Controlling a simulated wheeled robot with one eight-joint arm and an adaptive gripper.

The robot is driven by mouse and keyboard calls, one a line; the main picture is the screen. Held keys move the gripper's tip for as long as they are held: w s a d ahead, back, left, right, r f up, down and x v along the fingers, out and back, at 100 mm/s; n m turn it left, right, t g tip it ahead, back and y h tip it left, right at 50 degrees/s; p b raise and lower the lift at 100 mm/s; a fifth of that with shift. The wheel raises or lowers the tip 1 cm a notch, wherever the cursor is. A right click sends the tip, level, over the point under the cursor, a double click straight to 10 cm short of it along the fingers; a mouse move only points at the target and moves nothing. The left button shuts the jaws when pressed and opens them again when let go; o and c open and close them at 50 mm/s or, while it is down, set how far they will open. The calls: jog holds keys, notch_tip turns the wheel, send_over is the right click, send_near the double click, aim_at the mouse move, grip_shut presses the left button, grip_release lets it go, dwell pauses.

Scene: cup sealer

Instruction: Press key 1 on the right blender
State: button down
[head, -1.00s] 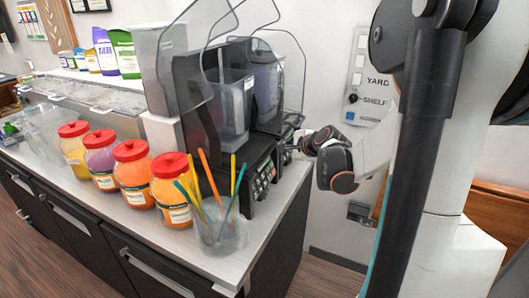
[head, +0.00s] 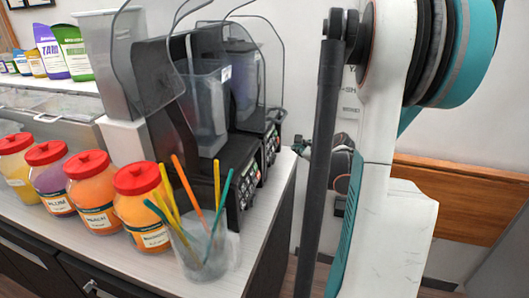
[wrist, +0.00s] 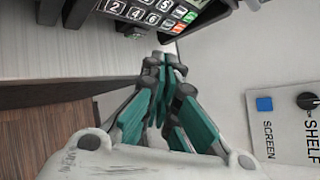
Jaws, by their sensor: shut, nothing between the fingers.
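The right blender (head: 246,92) is the farther of two on the counter, with a clear jar and a dark base. Its keypad (head: 270,146) faces right in the head view. My gripper (head: 299,144) is beside that base, mostly hidden behind my arm. In the wrist view a black keypad (wrist: 150,14) with white numbered keys and green and red keys crosses the top; key 1 is not clearly visible. My gripper (wrist: 165,58) is shut and empty, its teal-padded fingers together just below the keypad's edge. Contact cannot be told.
The near blender (head: 205,112) stands left of the right one. A cup of coloured straws (head: 200,245) and several red-lidded jars (head: 92,190) are along the counter. A wall panel (wrist: 285,120) with a blue button and black knob is at right in the wrist view.

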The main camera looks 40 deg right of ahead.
jog(key=w+a+f+b, duration=0.1)
jog(key=w+a+f, duration=0.1)
jog(key=w, duration=0.5)
jog(key=shift+w+a+f+b, duration=0.15)
jog(key=shift+a+f+b, duration=0.25)
jog(key=shift+a, duration=0.5)
jog(key=shift+w+a, duration=0.1)
jog(key=shift+w, duration=0.05)
dwell(0.7)
jog(key=shift+w+a, duration=0.1)
jog(key=shift+w, duration=0.1)
jog(key=shift+w+a+f+b, duration=0.15)
jog(key=shift+w+b, duration=0.15)
jog(key=shift+b, duration=0.05)
dwell(0.8)
jog(key=shift+s, duration=0.1)
jog(key=shift+s+d+r, duration=0.2)
jog(key=shift+s+d, duration=0.15)
jog(key=shift+s, duration=0.2)
jog(key=shift+s+d+r+p, duration=0.15)
jog(key=shift+s+d+r, duration=0.15)
jog(key=shift+s, duration=0.4)
jog(key=shift+s+d+r+p, duration=0.25)
jog(key=shift+s+d, duration=0.2)
jog(key=shift+s, duration=0.3)
jog(key=shift+s+d+r+p, duration=0.1)
jog(key=shift+s+d+r, duration=0.2)
jog(key=shift+s, duration=0.4)
